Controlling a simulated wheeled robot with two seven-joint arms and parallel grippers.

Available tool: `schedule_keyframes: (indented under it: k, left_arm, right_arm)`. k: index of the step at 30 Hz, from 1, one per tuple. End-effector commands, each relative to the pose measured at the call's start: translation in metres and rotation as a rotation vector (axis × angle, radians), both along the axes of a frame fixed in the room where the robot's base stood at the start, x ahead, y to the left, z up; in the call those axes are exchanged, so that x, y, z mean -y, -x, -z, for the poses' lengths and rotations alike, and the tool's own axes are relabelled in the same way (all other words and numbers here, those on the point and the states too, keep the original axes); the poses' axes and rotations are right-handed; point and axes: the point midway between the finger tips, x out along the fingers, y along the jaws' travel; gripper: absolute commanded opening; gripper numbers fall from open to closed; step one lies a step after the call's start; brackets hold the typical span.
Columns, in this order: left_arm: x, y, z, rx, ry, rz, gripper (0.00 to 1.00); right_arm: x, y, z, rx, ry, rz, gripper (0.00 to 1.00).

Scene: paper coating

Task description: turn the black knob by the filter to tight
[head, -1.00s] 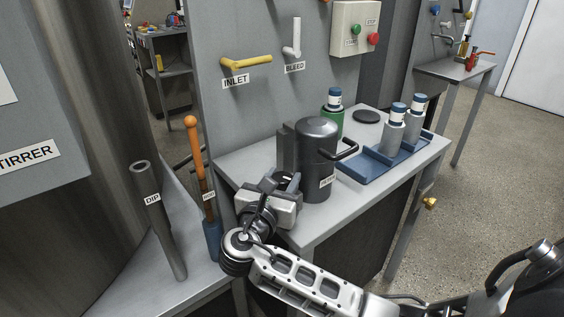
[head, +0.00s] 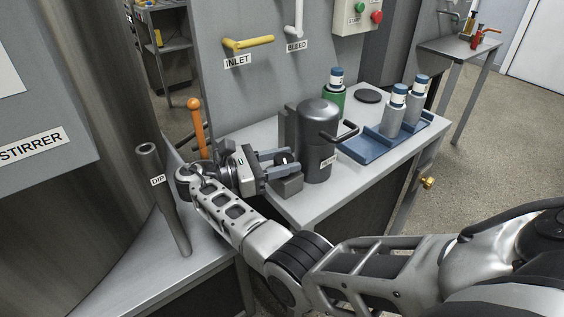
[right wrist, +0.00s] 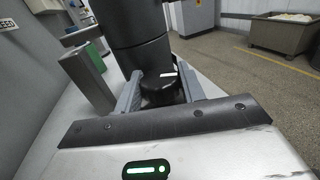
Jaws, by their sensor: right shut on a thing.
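The filter (head: 317,140) is a dark grey, lidded cylinder with a side handle, standing on the metal bench. The black knob (head: 282,158) sits at the left of the filter, low down. My right gripper (head: 281,163) reaches in from the left and is shut on the knob. In the right wrist view the knob (right wrist: 160,92) shows between the two grey fingers, with a white mark on its top; the filter (right wrist: 138,35) rises right behind it. The fingers hide the knob's sides. How tight the knob is cannot be told. My left gripper is not in view.
A blue tray (head: 366,150) with grey bottles stands right of the filter, and a green bottle (head: 335,95) behind it. The yellow inlet handle (head: 247,43) is on the wall panel. The dip tube (head: 162,200) and an orange-handled tool (head: 196,125) stand left of my gripper.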

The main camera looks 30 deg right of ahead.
Motion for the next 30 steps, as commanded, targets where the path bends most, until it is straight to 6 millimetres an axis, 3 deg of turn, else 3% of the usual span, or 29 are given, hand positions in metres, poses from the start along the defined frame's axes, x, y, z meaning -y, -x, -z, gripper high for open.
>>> schedule_keyframes:
  k: [10, 29, 30]
  left_arm:
    - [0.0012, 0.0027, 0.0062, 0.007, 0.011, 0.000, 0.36]
    - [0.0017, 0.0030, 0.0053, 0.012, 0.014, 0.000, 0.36]
    - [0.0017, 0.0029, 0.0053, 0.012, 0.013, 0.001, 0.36]
  right_arm:
    - [0.0052, -0.0009, -0.0015, 0.009, 0.006, 0.127, 0.16]
    - [0.0026, -0.0007, -0.0009, -0.001, 0.004, 0.148, 0.17]
    - [0.0025, -0.0007, -0.0008, -0.001, 0.004, 0.148, 0.42]
